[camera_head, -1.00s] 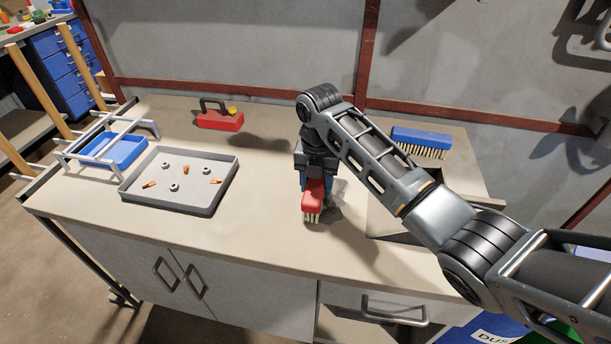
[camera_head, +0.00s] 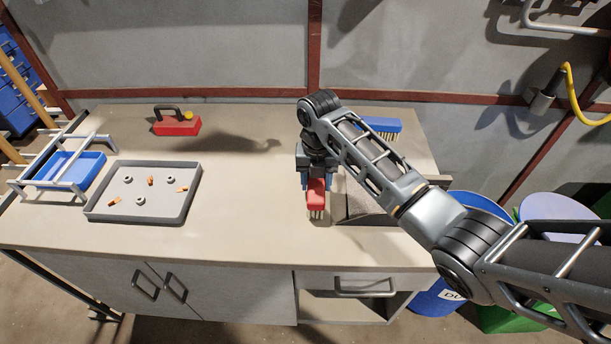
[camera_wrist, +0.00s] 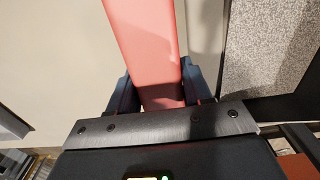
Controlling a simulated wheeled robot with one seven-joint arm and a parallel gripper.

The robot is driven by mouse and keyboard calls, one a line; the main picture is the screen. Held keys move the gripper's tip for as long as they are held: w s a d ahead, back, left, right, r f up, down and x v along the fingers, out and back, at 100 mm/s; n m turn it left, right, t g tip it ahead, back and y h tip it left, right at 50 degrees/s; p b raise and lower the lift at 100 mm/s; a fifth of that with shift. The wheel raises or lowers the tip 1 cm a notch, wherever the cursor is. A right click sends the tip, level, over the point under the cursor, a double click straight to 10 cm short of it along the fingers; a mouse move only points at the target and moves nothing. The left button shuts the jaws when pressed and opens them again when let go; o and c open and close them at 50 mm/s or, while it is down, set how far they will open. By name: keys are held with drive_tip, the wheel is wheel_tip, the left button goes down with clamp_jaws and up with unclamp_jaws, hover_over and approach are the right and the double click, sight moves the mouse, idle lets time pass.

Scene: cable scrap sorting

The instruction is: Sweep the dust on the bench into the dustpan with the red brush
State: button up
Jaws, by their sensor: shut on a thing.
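My gripper (camera_head: 317,182) is shut on the red brush (camera_head: 316,197), which it holds low over the bench (camera_head: 240,190), pale bristles down. In the wrist view the red handle (camera_wrist: 148,45) runs between the fingers. The dustpan (camera_head: 362,210) is the grey piece just right of the brush, partly hidden by my arm. The wrist view shows a speckled grey surface (camera_wrist: 268,50) with a dark edge right of the brush; I cannot tell whether the speckle is dust. I cannot make out loose dust on the bench.
A grey tray (camera_head: 100,213) with several small metal and orange pieces lies at left, beside a blue bin (camera_head: 68,170) in a rack. A red block with a black handle (camera_head: 177,126) and a blue brush (camera_head: 382,125) are at the back. Blue and green barrels stand right of the bench.

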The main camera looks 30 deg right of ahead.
drive_tip(key=shift+s+d+r, duration=0.1)
drive_tip(key=shift+s+d, duration=0.2)
drive_tip(key=shift+d, duration=0.1)
drive_tip(key=w+a+r, duration=0.3)
drive_tip(key=a+r, duration=0.1)
drive_tip(key=r, duration=0.2)
drive_tip(key=shift+r, duration=0.4)
drive_tip(key=shift+a, duration=0.15)
idle(0.8)
